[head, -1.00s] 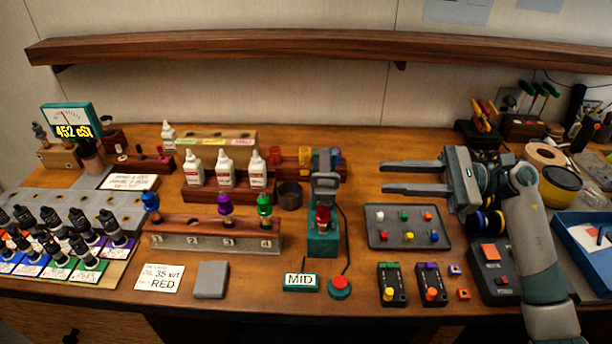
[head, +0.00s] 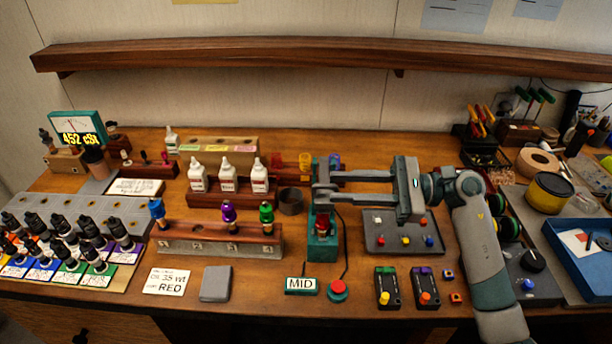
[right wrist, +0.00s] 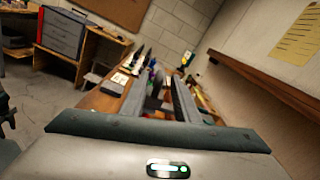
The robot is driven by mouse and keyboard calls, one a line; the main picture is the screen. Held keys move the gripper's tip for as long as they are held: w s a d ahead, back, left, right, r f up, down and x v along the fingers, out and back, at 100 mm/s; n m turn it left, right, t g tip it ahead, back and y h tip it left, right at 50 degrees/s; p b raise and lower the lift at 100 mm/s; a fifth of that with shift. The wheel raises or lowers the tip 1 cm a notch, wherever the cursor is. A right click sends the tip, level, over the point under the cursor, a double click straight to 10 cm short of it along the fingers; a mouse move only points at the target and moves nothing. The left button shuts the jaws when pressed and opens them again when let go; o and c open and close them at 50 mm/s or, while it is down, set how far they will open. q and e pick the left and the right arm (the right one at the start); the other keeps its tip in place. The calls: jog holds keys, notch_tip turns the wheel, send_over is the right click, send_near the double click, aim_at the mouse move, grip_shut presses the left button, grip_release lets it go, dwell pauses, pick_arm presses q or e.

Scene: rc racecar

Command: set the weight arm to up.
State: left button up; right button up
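The teal weight-arm stand (head: 322,248) is in the middle of the bench in the head view, with a red part (head: 322,222) low in its frame. A sign reading MID (head: 301,285) lies in front of it. My right gripper (head: 316,183) reaches in from the right, its two fingers apart at the top of the stand. The fingers partly hide the grey arm, and I cannot tell whether they touch it. In the right wrist view the fingers (right wrist: 158,82) are apart, with a dark shape between them. My left gripper is not in view.
A red button (head: 338,287) stands in front of the stand. A bottle rack (head: 215,240) is to its left and a grey tray of colored knobs (head: 385,246) to its right. A wooden shelf (head: 300,57) runs along the wall behind.

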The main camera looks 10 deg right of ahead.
aim_at(321, 186)
jog(key=p+x, duration=0.3)
jog(key=x, duration=0.3)
jog(key=shift+w+a+r, duration=0.1)
jog(key=shift+a, duration=0.25)
jog(key=shift+w+a, duration=0.2)
jog(key=shift+a, duration=0.4)
grip_shut()
